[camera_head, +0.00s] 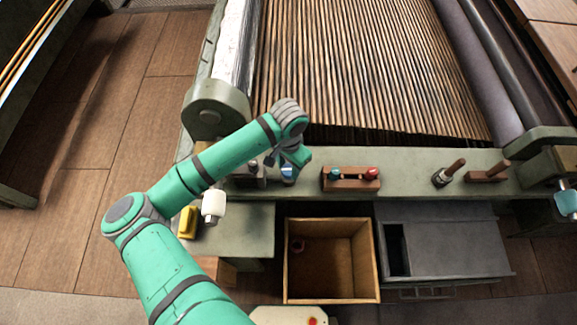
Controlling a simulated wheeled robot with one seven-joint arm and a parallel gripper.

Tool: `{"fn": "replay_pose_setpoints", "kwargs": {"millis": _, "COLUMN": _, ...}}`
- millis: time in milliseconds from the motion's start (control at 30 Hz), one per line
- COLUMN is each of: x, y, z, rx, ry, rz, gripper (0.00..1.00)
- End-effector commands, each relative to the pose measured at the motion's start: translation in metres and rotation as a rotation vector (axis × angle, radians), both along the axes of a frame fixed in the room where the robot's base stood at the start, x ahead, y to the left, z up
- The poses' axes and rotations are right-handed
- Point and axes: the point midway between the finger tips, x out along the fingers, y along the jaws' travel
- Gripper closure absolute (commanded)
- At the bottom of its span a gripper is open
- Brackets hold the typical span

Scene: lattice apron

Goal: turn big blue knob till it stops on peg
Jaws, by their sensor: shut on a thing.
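My gripper (289,168) is at the end of my teal arm, over the grey-green front beam of the loom-like frame. It reaches down onto the big blue knob (288,172), which shows only as a small blue patch with a pale part below the hand. The gripper is shut on it. Most of the knob is hidden by the hand and wrist. A peg beside the knob cannot be made out, so I cannot tell whether they touch.
A wooden block (350,184) with a small teal knob and a red knob sits right of my gripper. Wooden-handled parts (453,170) stand further right. Below are an open wooden box (376,262) and a grey cabinet (450,240). A white cylinder (213,205) and yellow object (188,222) stand left.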

Motion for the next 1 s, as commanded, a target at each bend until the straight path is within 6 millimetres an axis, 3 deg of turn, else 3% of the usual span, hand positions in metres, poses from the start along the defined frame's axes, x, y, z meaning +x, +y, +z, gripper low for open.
{"fn": "replay_pose_setpoints", "kwargs": {"millis": 333, "x": 0.0019, "y": -0.0017, "z": 0.0020, "rx": -0.004, "ry": -0.007, "rz": -0.148, "gripper": 0.86}}
{"fn": "replay_pose_setpoints", "kwargs": {"millis": 900, "x": 0.0016, "y": -0.0020, "z": 0.0017, "rx": -0.005, "ry": -0.007, "rz": -0.176, "gripper": 0.86}}
{"fn": "replay_pose_setpoints", "kwargs": {"millis": 933, "x": 0.0016, "y": -0.0020, "z": 0.0017, "rx": -0.005, "ry": -0.007, "rz": -0.175, "gripper": 0.56}}
{"fn": "replay_pose_setpoints", "kwargs": {"millis": 1000, "x": 0.0013, "y": -0.0017, "z": 0.0014, "rx": -0.004, "ry": -0.006, "rz": -0.175, "gripper": 0.45}}
